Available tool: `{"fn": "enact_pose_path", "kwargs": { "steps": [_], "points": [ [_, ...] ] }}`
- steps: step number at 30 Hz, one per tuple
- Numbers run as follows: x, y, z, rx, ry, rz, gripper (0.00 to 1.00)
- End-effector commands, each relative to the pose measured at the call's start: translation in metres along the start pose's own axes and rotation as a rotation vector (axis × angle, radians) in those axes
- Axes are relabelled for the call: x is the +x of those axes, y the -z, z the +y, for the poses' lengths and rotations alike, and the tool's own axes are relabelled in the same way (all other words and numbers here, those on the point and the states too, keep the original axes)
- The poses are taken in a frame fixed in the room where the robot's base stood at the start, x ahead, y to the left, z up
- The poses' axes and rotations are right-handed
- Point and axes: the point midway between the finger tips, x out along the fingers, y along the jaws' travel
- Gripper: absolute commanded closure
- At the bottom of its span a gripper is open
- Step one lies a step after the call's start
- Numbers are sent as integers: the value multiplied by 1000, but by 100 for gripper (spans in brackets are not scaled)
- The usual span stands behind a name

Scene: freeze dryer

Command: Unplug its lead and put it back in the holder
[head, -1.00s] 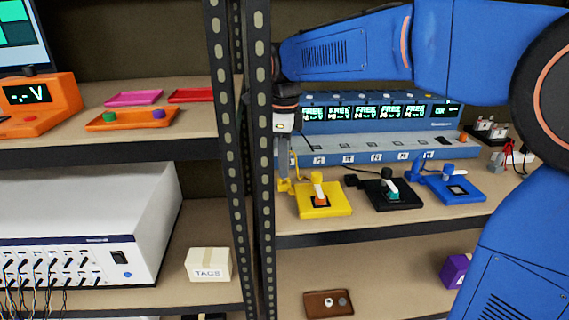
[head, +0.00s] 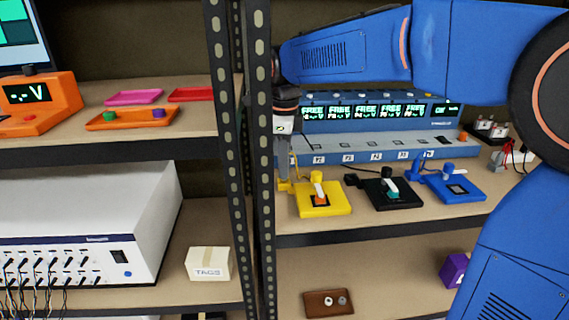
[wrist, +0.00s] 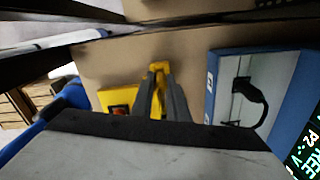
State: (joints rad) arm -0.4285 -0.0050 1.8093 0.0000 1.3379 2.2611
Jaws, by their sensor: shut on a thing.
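My gripper (head: 283,176) hangs pointing down beside the shelf post, at the left end of the yellow unit (head: 335,203). In the wrist view its fingers (wrist: 159,92) are closed around a yellow piece (wrist: 158,67). I cannot tell whether this piece is a plug or part of a holder. A black plug (wrist: 242,86) sits on the pale face of the blue-edged charger bank (wrist: 212,90), with its lead looping away. In the head view, the bank (head: 438,142) stands behind the units and a thin lead (head: 297,160) runs near my gripper.
A black unit (head: 388,197) and a blue unit (head: 462,188) stand right of the yellow one. The perforated post (head: 262,220) is close to my gripper's left. A brown tray (head: 328,310) and purple box (head: 454,268) are on the shelf below.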

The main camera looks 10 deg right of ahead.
Motion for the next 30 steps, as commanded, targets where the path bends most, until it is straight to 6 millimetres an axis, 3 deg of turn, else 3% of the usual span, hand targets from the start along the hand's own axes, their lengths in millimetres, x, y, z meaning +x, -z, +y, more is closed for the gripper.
{"fn": "enact_pose_path", "kwargs": {
  "steps": [30],
  "points": [
    [17, 0, 0, 0, -1, 1, 100]
  ]
}}
